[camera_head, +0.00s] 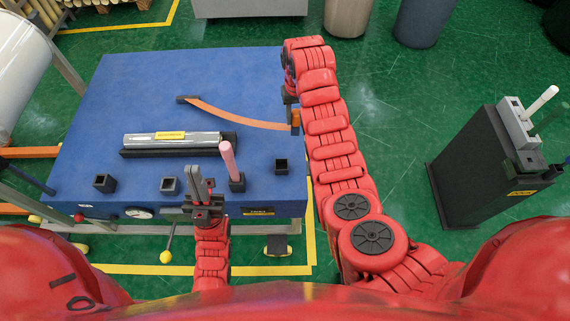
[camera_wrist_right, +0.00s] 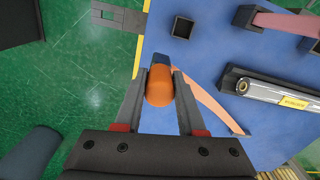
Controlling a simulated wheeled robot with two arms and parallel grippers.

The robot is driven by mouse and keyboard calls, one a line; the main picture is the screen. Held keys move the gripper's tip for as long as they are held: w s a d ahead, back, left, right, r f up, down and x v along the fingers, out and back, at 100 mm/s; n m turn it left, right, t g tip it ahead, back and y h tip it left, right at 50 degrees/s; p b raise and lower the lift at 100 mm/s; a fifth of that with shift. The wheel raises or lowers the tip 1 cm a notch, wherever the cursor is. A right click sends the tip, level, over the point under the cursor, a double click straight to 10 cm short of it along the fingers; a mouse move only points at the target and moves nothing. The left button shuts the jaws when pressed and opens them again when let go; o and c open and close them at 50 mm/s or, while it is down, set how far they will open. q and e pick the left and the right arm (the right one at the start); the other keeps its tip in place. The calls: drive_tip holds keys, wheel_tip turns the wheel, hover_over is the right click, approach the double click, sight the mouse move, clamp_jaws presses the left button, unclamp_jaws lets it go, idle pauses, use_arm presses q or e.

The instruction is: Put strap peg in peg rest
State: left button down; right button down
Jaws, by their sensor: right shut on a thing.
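The strap peg (camera_head: 295,117), orange with a dark end, is between the fingers of my right gripper (camera_wrist_right: 160,88), which is shut on it near the table's right edge. It also shows in the right wrist view (camera_wrist_right: 159,86). An orange strap (camera_head: 232,117) runs from it to a dark block (camera_head: 187,99) on the table. A square black socket (camera_head: 281,166) stands empty nearer the front edge; it also shows in the right wrist view (camera_wrist_right: 182,26). I cannot tell whether it is the peg rest. My left gripper (camera_head: 195,181) is at the front edge, its fingers close together.
A pink peg (camera_head: 228,158) stands tilted in a black holder. A silver wrapped roll (camera_head: 172,139) lies in a black cradle. Two more square sockets (camera_head: 104,183) (camera_head: 170,185) are near the front edge. The blue table (camera_head: 130,80) is clear toward the back. A dark stand (camera_head: 480,165) is at right.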

drive_tip(key=s+a+f, duration=0.4)
drive_tip(key=a, duration=0.1)
drive_tip(key=shift+s+d+f+p, duration=0.1)
drive_tip(key=shift+f+p, duration=0.4)
drive_tip(key=shift+f, duration=1.3)
drive_tip(key=shift+s+d+f+p, duration=0.15)
drive_tip(key=shift+f+p, duration=0.4)
drive_tip(key=shift+f, duration=1.2)
drive_tip(key=shift+s+a+f+p, duration=0.1)
drive_tip(key=shift+f+p, duration=0.4)
drive_tip(key=shift+f, duration=1.3)
drive_tip(key=shift+f, duration=0.15)
drive_tip(key=c, duration=0.5)
unclamp_jaws()
